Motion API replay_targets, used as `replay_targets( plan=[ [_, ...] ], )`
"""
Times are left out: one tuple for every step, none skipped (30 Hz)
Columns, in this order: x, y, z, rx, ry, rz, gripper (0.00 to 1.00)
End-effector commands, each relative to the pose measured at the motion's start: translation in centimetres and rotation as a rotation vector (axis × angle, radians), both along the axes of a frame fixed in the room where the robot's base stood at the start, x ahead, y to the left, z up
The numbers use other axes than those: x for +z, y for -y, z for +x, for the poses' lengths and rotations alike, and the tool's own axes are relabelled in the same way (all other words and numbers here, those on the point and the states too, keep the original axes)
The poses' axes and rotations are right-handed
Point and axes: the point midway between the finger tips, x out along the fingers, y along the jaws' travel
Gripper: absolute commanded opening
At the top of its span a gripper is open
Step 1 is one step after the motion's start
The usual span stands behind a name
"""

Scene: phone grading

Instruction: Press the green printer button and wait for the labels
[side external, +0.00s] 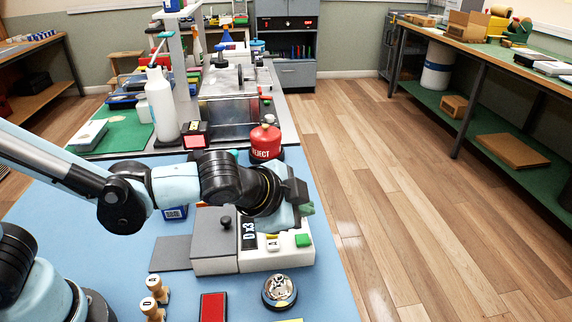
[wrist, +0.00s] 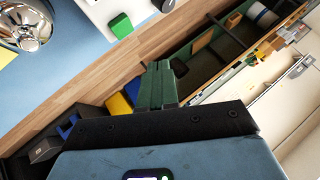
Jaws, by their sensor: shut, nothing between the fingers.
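The label printer (side external: 215,262) is a grey and white box on the blue table, with a small display (side external: 248,235) reading "D x3". Its green button (side external: 302,240) is at the right end of the top; in the wrist view the green button (wrist: 121,26) is at upper left. A white key (side external: 272,244) marked A is beside it. My gripper (side external: 307,209) is shut and empty, its green fingertips above the printer's right end and apart from the button. In the wrist view the shut fingers (wrist: 160,75) are right of and below the button. No labels are clearly visible.
A red REJECT canister (side external: 265,140) stands behind the printer. In front are a round metal-topped object (side external: 279,292), a red pad (side external: 213,307) and stamps (side external: 158,287). A white bottle (side external: 161,103) is at back left. The table's right edge lies just past the printer.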

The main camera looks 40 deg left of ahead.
Motion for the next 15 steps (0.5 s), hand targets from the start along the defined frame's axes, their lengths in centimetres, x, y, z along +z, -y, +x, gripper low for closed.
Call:
replay_targets(
  plan=[
    [-0.7, 0.0, 0.0, 0.000, 0.000, 0.000, 0.00],
    [-1.0, 0.0, 0.0, 0.000, 0.000, 0.000, 0.00],
    [-1.5, 0.0, 0.0, 0.000, 0.000, 0.000, 0.00],
    [-1.8, 0.0, 0.0, 0.000, 0.000, 0.000, 0.00],
    [-2.2, 0.0, 0.0, 0.000, 0.000, 0.000, 0.00],
    [-2.6, 0.0, 0.0, 0.000, 0.000, 0.000, 0.00],
    [-2.8, 0.0, 0.0, 0.000, 0.000, 0.000, 0.00],
    [-3.1, 0.0, 0.0, 0.000, 0.000, 0.000, 0.00],
    [-3.4, 0.0, 0.0, 0.000, 0.000, 0.000, 0.00],
    [-3.6, 0.0, 0.0, 0.000, 0.000, 0.000, 0.00],
    [-3.7, 0.0, 0.0, 0.000, 0.000, 0.000, 0.00],
    [-3.9, 0.0, 0.0, 0.000, 0.000, 0.000, 0.00],
    [-4.0, 0.0, 0.0, 0.000, 0.000, 0.000, 0.00],
    [-4.1, 0.0, 0.0, 0.000, 0.000, 0.000, 0.00],
    [-4.2, 0.0, 0.0, 0.000, 0.000, 0.000, 0.00]
  ],
)
